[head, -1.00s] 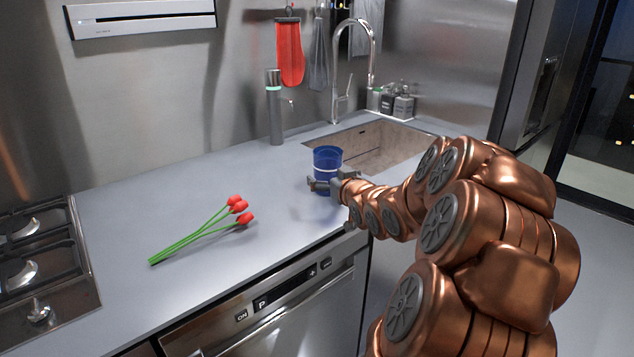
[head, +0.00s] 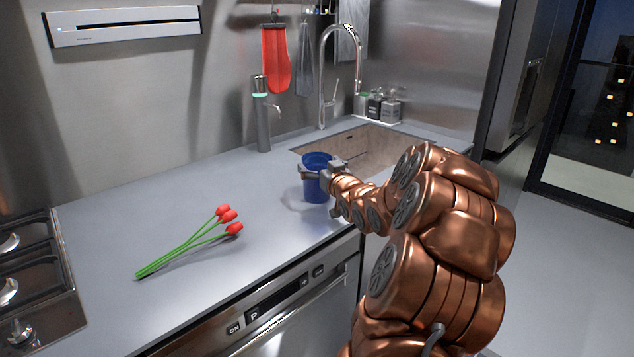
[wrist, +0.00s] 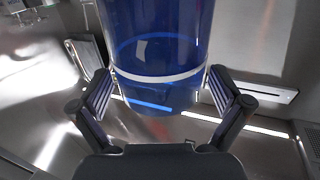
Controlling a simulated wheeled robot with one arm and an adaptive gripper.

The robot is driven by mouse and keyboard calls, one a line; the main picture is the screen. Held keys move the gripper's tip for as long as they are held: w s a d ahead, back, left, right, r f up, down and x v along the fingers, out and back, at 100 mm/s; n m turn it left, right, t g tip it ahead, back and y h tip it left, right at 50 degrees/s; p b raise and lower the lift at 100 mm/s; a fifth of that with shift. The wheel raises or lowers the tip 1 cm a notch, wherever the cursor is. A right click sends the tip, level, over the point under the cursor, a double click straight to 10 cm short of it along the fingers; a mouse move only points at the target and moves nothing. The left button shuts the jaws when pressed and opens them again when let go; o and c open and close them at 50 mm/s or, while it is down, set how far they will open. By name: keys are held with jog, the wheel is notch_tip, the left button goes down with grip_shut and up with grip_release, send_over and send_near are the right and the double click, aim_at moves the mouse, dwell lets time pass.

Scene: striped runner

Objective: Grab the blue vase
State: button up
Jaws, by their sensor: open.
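The blue vase (head: 316,184) stands upright on the grey counter, in front of the sink. It is a blue cup shape with a thin white band. My gripper (head: 321,173) is at the vase's upper part, with a finger showing on either side of it. In the wrist view the vase (wrist: 160,40) fills the upper middle, between the two open fingers of my gripper (wrist: 156,88). The fingertips are close to its sides near the white band; I cannot tell whether they touch.
Red tulips (head: 228,216) with green stems lie on the counter (head: 180,210) to the left. A sink (head: 370,146) with a tall faucet (head: 322,80) is behind the vase. A grey bottle-like dispenser (head: 262,120) stands at the back. A stove (head: 30,280) is at far left.

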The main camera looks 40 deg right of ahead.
jog(key=shift+w+d, duration=0.2)
jog(key=shift+w, duration=0.5)
jog(key=c, duration=1.6)
